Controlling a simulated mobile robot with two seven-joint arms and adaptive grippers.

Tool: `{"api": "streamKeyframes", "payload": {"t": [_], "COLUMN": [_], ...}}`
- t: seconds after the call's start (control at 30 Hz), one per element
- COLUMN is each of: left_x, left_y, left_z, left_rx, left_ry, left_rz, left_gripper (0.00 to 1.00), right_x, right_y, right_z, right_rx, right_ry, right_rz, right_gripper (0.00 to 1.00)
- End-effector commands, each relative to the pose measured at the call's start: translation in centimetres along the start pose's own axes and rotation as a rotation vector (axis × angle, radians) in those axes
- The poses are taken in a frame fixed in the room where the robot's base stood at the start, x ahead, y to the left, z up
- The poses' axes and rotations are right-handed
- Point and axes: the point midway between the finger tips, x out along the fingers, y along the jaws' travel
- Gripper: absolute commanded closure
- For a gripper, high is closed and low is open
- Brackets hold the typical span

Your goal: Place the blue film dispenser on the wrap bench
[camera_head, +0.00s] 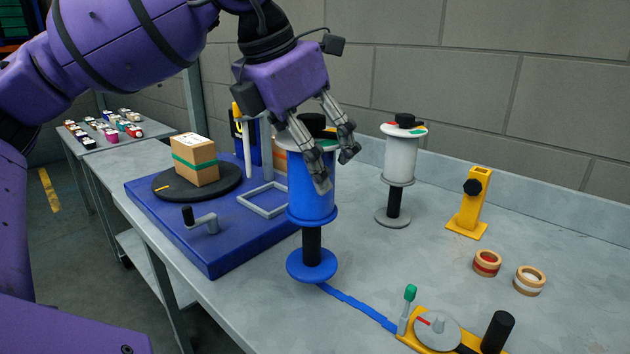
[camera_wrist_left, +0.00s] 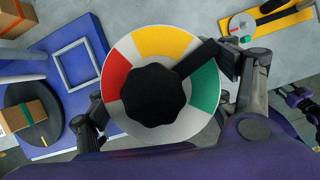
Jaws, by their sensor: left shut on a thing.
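The blue film dispenser (camera_head: 312,195) is upright, a blue roll on a black post with a round blue base, at or just over the grey wrap bench (camera_head: 390,250). I cannot tell whether its base touches the bench. My left gripper (camera_head: 333,170) is shut on its upper part from above, with fingers on either side. In the left wrist view the dispenser's top disc (camera_wrist_left: 205,125) with red, yellow and green sectors and a black knob lies between the fingers of the left gripper (camera_wrist_left: 172,105).
A blue turntable platform (camera_head: 215,255) carrying a carton (camera_head: 195,160) stands to the left. A white film dispenser (camera_head: 399,160) stands behind right. A yellow bracket (camera_head: 470,205), two tape rolls (camera_head: 487,263) and a yellow tool (camera_head: 440,330) occupy the right. A blue strip (camera_head: 358,305) lies near the dispenser's base.

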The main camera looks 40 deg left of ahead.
Motion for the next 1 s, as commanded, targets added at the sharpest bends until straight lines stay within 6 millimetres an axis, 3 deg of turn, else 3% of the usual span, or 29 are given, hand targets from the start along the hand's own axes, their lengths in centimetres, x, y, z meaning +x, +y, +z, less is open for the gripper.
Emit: {"api": "streamKeyframes", "payload": {"t": [0.23, 0.5, 1.0], "left_x": [2.9, 4.5, 5.2], "left_y": [0.9, 0.9, 0.7], "left_z": [0.6, -0.3, -0.5], "left_rx": [-0.002, -0.003, 0.0], "left_ry": [0.0, 0.0, -0.003], "left_rz": [-0.002, 0.002, 0.0], "left_gripper": [0.89, 0.89, 0.89], "right_x": [-0.2, -0.4, -0.2], "right_y": [0.1, 0.1, 0.1], "right_z": [-0.1, -0.9, -1.5], "right_rx": [0.0, -0.001, -0.002], "right_ry": [0.002, 0.014, 0.024], "right_rz": [0.001, 0.001, 0.0], "right_gripper": [0.6, 0.6, 0.6]}}
